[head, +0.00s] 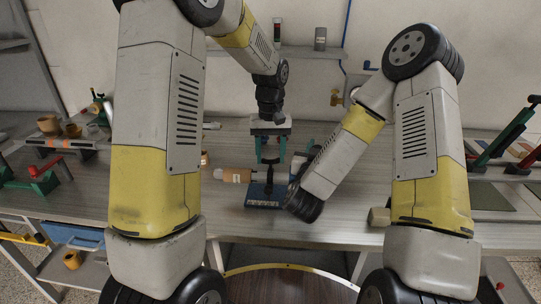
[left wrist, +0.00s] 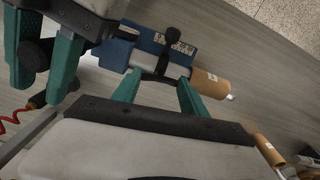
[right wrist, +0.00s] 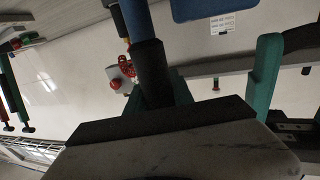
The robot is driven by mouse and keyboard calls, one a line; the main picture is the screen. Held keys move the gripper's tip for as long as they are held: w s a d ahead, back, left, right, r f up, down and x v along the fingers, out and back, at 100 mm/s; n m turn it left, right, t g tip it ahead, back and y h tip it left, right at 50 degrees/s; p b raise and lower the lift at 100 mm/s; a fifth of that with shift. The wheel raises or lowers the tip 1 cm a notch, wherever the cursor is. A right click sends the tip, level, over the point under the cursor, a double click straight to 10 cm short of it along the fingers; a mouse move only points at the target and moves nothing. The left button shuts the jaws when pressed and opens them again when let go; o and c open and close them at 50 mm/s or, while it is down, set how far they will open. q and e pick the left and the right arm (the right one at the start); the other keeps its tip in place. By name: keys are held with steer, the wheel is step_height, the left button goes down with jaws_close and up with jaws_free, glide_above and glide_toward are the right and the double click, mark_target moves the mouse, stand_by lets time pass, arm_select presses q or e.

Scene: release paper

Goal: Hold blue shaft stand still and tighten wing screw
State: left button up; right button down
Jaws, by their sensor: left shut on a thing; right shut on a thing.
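The blue shaft stand (head: 263,196) sits on the workbench and shows in the left wrist view (left wrist: 148,42). It carries a horizontal metal shaft with a brown roll (head: 233,175) on one end. My left gripper (head: 270,158) comes down from above, and its green fingers (left wrist: 157,84) are shut around the stand's black upper part. My right gripper (left wrist: 42,85) is beside the stand, at its right in the head view. A black piece with a blue bar (right wrist: 150,72) covers one right finger. The wing screw cannot be made out clearly; the right gripper's contact is hidden.
A red and green clamp (head: 42,180) and brown cups (head: 50,125) are at the left of the bench. A small tan block (head: 379,216) lies near the front edge, by my right arm. More red and green tools (head: 500,145) stand at the right. The bench left of the roll is fairly clear.

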arm_select(q)
steer(key=o, duration=1.4)
steer(key=shift+r, duration=0.1)
step_height(320, 180, up, 12)
steer(key=shift+f, duration=0.1)
